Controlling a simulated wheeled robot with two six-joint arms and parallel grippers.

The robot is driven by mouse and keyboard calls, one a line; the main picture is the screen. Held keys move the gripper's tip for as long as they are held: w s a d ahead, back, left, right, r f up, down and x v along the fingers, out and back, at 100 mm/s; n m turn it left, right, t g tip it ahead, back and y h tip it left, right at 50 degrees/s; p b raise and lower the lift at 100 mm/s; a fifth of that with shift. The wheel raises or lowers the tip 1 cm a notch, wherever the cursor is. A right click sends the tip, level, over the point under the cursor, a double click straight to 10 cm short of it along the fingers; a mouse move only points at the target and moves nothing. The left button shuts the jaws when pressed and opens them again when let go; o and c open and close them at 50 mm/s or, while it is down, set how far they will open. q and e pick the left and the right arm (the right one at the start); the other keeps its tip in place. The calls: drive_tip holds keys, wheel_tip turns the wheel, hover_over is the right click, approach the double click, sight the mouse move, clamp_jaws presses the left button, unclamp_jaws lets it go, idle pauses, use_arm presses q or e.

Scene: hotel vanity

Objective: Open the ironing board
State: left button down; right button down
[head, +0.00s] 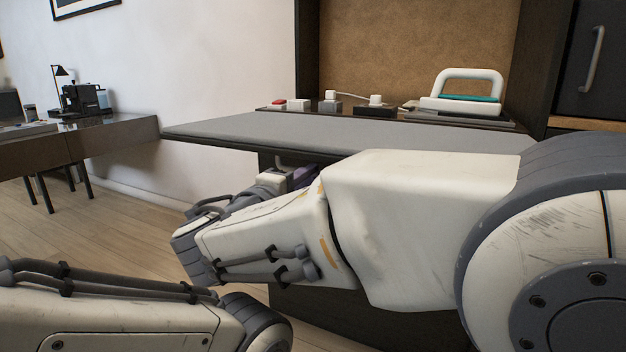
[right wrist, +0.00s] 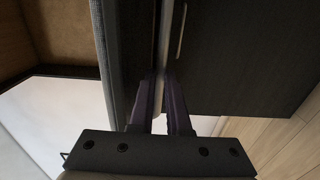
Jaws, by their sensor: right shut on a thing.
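The ironing board (head: 290,130) has a grey padded top and lies flat, sticking out from the cabinet niche to the left. In the right wrist view its edge (right wrist: 112,55) runs along the left. My right gripper (head: 303,175) is low against the board's underside, partly hidden by my forearm. In the right wrist view its purple fingers (right wrist: 164,88) are close together on a thin pale bar (right wrist: 164,45) beside the board. The grip point itself is hard to make out. My left gripper is out of view; only its arm shows at lower left.
A white iron (head: 465,92) and several small items stand on the shelf behind the board. A dark cabinet door with a handle (head: 594,58) is at right. A desk (head: 80,142) stands far left, with open floor (head: 120,240) before it.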

sight(303, 154)
drive_tip(key=shift+d+r, duration=0.1)
drive_tip(key=shift+r, duration=0.1)
drive_tip(key=c, duration=0.9)
unclamp_jaws()
drive_tip(key=shift+r, duration=0.15)
wheel_tip(303, 154, up, 4)
drive_tip(key=p, duration=0.2)
drive_tip(key=shift+p, duration=0.35)
drive_tip(key=s+d+r+p, duration=0.1)
drive_tip(key=d+r, duration=0.1)
drive_tip(key=d, duration=0.1)
drive_tip(key=s+d+r+p, duration=0.1)
drive_tip(key=s+d+r, duration=0.1)
drive_tip(key=d, duration=0.1)
drive_tip(key=s+d+r+p, duration=0.1)
drive_tip(key=s+d+r, duration=0.1)
drive_tip(key=d, duration=0.1)
drive_tip(key=shift+s+d+r, duration=0.1)
drive_tip(key=shift+d+r, duration=0.05)
drive_tip(key=shift+d, duration=0.05)
drive_tip(key=shift+s+d+r, duration=0.2)
drive_tip(key=shift+s+d, duration=0.1)
drive_tip(key=shift+d, duration=0.2)
drive_tip(key=shift+a, duration=0.1)
